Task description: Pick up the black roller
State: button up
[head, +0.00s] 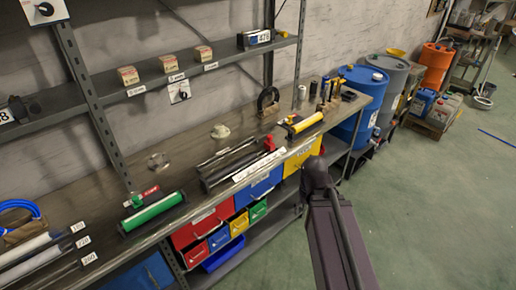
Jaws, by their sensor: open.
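Long dark cylinders (232,165) lie side by side in a dark holder at the middle of the workbench (190,173). One of them looks like the black roller, but they are too small and dark to tell apart surely. A red piece sits at their right end, with a white label strip along the bench edge in front. My arm (328,220) stands at the lower right, in front of the bench and apart from the cylinders. No gripper fingers show in the head view.
A green roller (152,211) lies left on the bench and a yellow roller (306,122) lies right. A dark upright ring (268,101) stands behind. Coloured bins (193,228) sit below. Green floor (440,210) is open at right.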

aim_at(214, 178)
jog(key=u, duration=4.75)
jog(key=i, duration=0.1)
jog(key=z, duration=2.8)
jog(key=i, duration=0.55)
jog(key=u, duration=0.1)
